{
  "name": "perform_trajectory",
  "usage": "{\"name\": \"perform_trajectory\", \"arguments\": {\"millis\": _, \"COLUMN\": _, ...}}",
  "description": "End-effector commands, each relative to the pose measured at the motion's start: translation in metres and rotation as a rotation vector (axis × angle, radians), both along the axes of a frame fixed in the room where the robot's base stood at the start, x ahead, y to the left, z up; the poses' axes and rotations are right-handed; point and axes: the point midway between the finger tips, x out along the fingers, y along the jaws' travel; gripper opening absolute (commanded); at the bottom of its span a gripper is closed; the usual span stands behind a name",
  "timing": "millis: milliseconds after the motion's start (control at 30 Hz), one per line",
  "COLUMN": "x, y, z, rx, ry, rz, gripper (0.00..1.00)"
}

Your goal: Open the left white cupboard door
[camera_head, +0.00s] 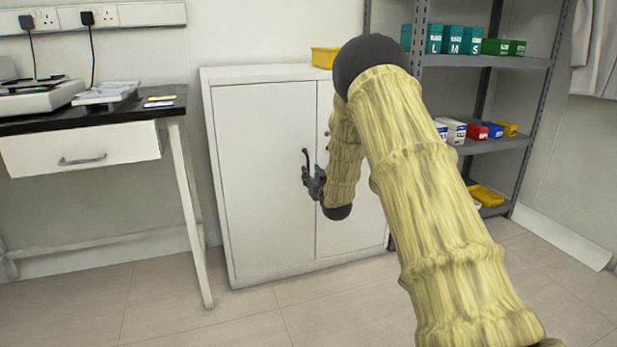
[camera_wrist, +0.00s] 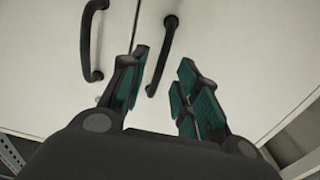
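The white cupboard stands against the wall. Its left door (camera_head: 262,190) looks shut, flush with the right door (camera_head: 325,100). The left door's dark curved handle (camera_head: 306,157) shows just above my gripper (camera_head: 313,183). In the wrist view my gripper (camera_wrist: 163,75) is open, with its green-padded fingers apart. One dark handle (camera_wrist: 164,52) appears between the fingertips, closer to the left finger; I take it for the left door's handle. I cannot tell whether a finger touches it. A second handle (camera_wrist: 88,42) lies outside the left finger. My arm hides much of the right door.
A black-topped bench (camera_head: 120,115) with a white drawer (camera_head: 80,155) stands left of the cupboard. A grey shelf rack (camera_head: 485,145) with small boxes stands to the right. A yellow bin (camera_head: 324,57) sits on the cupboard. The floor (camera_head: 210,315) in front is clear.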

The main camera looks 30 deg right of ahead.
Motion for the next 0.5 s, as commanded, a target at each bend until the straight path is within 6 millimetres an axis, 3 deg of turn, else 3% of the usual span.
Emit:
{"name": "perform_trajectory", "arguments": {"millis": 200, "x": 0.027, "y": -0.007, "z": -0.003, "rx": -0.001, "ry": -0.001, "rz": 0.0, "gripper": 0.32}}
{"name": "perform_trajectory", "arguments": {"millis": 500, "x": 0.04, "y": -0.01, "z": 0.0, "rx": 0.0, "ry": 0.0, "rz": 0.0, "gripper": 0.32}}
